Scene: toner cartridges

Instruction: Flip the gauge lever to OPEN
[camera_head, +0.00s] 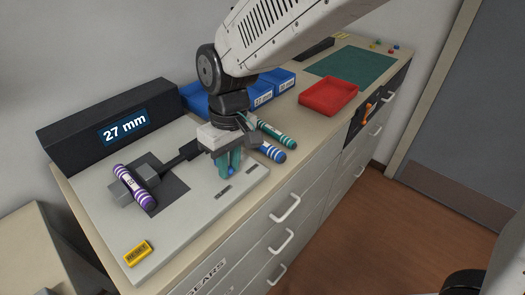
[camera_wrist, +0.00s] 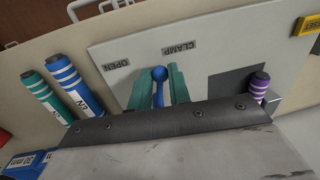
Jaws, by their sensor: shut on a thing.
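The gauge lever ends in a blue ball knob (camera_wrist: 159,73); the knob also shows low between my fingers in the head view (camera_head: 231,171). My gripper (camera_wrist: 158,84) has teal fingers on both sides of the lever and is shut on it. In the wrist view the knob stands between the OPEN label (camera_wrist: 116,64) on the left and the CLAMP label (camera_wrist: 180,47) on the right, nearer CLAMP. The gauge (camera_head: 107,226) is a pale plate with grey jaws. A purple striped cartridge (camera_head: 133,187) lies at its jaws. The lever's base is hidden.
A black display box (camera_head: 80,143) reading 27 mm stands behind the gauge. A green cartridge (camera_head: 277,134) and a blue cartridge (camera_head: 271,152) lie close right of my gripper. Blue bins (camera_head: 263,98), a red tray (camera_head: 328,97) and a yellow RESET button (camera_head: 138,253) are also on the counter.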

